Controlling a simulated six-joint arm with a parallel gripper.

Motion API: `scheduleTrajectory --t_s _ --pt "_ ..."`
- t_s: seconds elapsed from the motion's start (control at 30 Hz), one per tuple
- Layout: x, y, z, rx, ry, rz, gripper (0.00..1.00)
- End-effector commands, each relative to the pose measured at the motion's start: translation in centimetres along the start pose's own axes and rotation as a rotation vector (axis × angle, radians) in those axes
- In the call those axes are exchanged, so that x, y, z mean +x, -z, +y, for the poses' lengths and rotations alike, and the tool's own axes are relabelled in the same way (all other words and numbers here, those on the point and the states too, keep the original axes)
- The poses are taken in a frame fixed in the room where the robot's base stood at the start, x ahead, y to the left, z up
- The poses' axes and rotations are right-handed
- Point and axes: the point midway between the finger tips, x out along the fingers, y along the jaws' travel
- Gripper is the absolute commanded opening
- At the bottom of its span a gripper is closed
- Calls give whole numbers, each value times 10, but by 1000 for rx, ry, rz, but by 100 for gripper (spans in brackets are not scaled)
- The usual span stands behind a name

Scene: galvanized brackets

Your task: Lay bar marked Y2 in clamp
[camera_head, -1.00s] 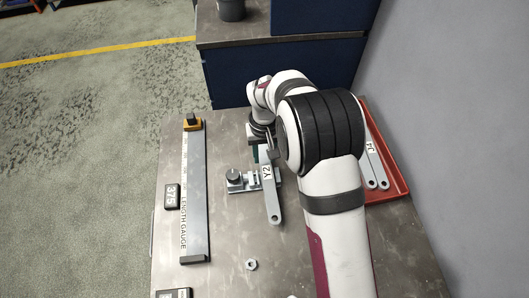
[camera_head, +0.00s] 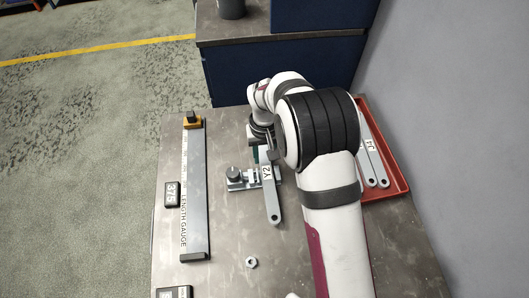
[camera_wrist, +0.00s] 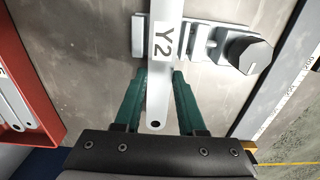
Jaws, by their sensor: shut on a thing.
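The bar marked Y2 (camera_head: 272,200) is a flat grey strip with a white label and a hole at its end. In the wrist view the bar (camera_wrist: 163,85) runs between my gripper's teal fingers. My gripper (camera_wrist: 160,74) is shut on it near one end. The clamp (camera_head: 237,181), a grey metal base with a dark knob, is under and left of the bar in the head view. In the wrist view the clamp (camera_wrist: 240,50) has its knob right of the bar, and the bar crosses over its base. I cannot tell whether the bar touches the clamp. My gripper (camera_head: 262,154) is partly hidden by my arm.
A length gauge (camera_head: 195,200) lies left of the clamp, with a 375 tag (camera_head: 171,195) beside it. A red tray (camera_head: 400,187) with other bars (camera_head: 373,165) stands on the right. A nut (camera_head: 251,262) lies near the front. The table's front middle is mostly clear.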

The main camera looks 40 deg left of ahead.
Motion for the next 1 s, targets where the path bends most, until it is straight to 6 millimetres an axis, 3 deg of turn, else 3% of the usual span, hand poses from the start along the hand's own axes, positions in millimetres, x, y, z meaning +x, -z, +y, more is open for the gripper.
scheduleTrajectory --t_s 1.0 --pt "12 0 0 0 0 1 0"
